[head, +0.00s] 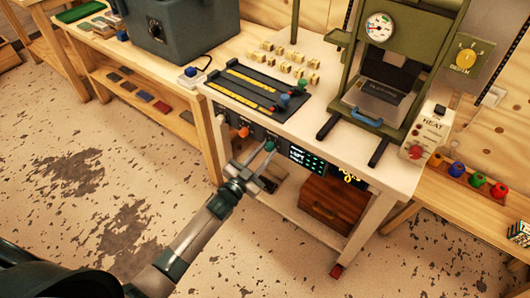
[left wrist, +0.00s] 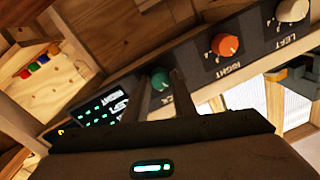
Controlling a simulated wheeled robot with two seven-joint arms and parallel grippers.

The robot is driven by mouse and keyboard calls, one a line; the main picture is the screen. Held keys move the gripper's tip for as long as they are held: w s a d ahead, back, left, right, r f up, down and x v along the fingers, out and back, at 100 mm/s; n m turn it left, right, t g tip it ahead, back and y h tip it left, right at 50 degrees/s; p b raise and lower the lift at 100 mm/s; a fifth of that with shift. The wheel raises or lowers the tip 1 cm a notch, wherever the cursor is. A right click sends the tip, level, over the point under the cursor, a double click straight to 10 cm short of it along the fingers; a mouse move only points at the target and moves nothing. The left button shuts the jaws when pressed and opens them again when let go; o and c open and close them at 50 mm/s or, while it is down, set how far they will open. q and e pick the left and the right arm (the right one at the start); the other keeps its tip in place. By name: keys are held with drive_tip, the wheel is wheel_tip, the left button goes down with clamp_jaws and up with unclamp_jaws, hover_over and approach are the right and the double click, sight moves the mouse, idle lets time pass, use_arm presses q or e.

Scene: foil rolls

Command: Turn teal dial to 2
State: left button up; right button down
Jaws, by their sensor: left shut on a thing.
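The teal dial (head: 270,146) sits on the dark front panel of the white-framed workbench, between an orange dial (head: 244,132) and a lit display (head: 307,160). My left gripper (head: 259,163) reaches it from the front, its arm coming up from the lower left. In the left wrist view the teal dial (left wrist: 159,79) lies between the two fingers, and my left gripper (left wrist: 162,92) is shut on it. The fingers partly cover the dial and its label. I cannot read which number its pointer marks. My right gripper is not in view.
In the left wrist view a white dial (left wrist: 292,9) is beyond the orange dial (left wrist: 225,45). A green press (head: 400,60) and a heat box (head: 428,130) stand on the bench. A wooden drawer box (head: 333,205) sits below. The floor in front is clear.

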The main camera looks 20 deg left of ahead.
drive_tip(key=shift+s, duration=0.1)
use_arm(q)
drive_tip(key=o, duration=1)
drive_tip(key=shift+o, duration=0.2)
drive_tip(key=shift+s, duration=0.1)
drive_tip(key=b+v, duration=0.2)
drive_tip(key=v, duration=1.5)
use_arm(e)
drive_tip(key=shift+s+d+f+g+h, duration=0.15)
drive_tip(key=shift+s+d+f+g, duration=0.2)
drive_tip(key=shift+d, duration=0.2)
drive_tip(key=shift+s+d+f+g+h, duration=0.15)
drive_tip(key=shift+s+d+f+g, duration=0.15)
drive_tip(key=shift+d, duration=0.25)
use_arm(q)
drive_tip(key=shift+s+a, duration=0.1)
drive_tip(key=shift+a, duration=0.05)
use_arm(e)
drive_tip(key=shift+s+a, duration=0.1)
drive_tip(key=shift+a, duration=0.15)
